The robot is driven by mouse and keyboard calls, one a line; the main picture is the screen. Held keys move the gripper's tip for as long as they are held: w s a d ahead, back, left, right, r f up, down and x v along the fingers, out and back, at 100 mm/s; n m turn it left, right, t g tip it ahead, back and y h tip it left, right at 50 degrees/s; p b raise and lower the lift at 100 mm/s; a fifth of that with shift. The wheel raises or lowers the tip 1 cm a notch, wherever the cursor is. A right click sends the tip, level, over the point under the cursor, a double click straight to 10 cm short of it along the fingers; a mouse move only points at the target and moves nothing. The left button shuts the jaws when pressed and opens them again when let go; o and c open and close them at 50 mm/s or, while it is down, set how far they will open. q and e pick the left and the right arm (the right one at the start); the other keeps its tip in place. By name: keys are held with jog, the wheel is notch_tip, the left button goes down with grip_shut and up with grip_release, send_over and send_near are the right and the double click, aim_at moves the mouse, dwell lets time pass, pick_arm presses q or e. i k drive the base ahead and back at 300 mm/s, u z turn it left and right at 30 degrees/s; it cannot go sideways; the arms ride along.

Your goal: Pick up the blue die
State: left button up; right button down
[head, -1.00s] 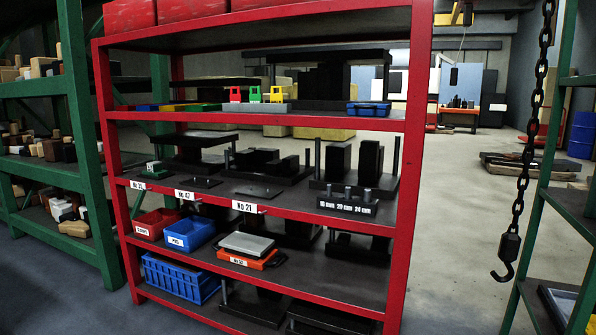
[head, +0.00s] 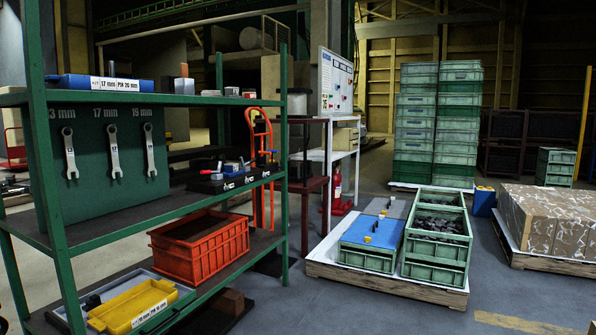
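I cannot make out a blue die for certain in the head view. Blue things in view are a flat blue case (head: 75,83) with white labels on the top shelf at the left, a small blue piece (head: 232,169) on the middle shelf, and a blue lid (head: 370,235) on a crate on the pallet. Neither of my grippers shows.
A green shelf rack (head: 170,99) stands close at the left, with hanging wrenches (head: 114,157), an orange crate (head: 200,247) and a yellow tray (head: 133,305). A low pallet (head: 385,290) bears green crates (head: 437,240). Grey floor is clear in front of the pallet.

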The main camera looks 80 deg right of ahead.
aim_at(231, 169)
jog(key=z, duration=2.1)
